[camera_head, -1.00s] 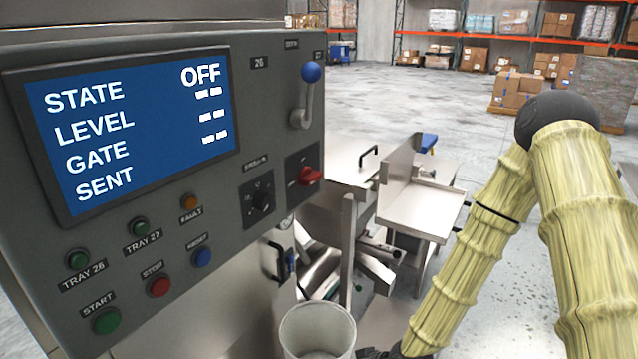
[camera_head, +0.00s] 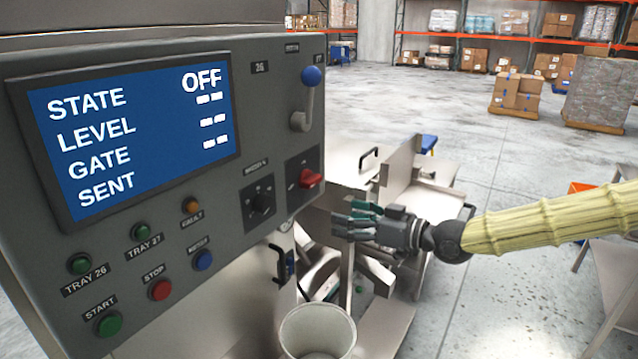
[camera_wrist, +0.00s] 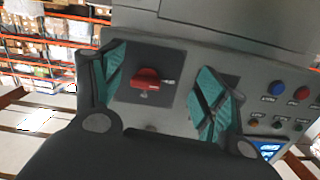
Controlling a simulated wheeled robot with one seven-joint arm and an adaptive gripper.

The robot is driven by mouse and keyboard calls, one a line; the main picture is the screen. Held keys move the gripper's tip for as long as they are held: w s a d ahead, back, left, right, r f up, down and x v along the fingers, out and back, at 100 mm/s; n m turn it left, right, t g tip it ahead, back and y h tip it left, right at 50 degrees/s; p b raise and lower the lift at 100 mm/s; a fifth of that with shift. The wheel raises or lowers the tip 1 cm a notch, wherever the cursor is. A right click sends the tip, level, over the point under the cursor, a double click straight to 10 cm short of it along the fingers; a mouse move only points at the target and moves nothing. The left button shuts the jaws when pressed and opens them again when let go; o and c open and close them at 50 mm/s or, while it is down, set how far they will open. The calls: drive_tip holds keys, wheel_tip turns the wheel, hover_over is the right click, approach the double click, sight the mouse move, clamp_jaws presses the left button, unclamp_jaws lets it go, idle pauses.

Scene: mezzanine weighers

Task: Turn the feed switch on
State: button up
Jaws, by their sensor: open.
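The grey control panel (camera_head: 150,225) fills the left of the head view. Its screen (camera_head: 135,130) reads STATE OFF. A red rotary switch (camera_head: 310,179) sits on a dark plate at the panel's lower right; its label is too small to read. In the wrist view the red switch (camera_wrist: 146,79) shows between my fingers, a short way ahead of them. My gripper (camera_head: 345,221) is open and empty, in front of the panel, to the right of and below the red switch, not touching it. It also shows in the wrist view (camera_wrist: 165,95).
A black knob (camera_head: 261,199) sits left of the red switch, a blue-ended lever (camera_head: 307,95) above it. Start (camera_head: 109,324), stop (camera_head: 160,289) and other buttons line the lower panel. A white bucket (camera_head: 318,335) stands below. Steel chutes (camera_head: 365,275) lie behind my gripper.

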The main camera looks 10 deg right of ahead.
drive_tip(key=n+t+y, duration=0.1)
approach(317, 182)
drive_tip(key=shift+p+x, duration=1.75)
drive_tip(key=shift+x, duration=3.1)
drive_tip(key=shift+s, duration=0.1)
drive_tip(key=c, duration=1)
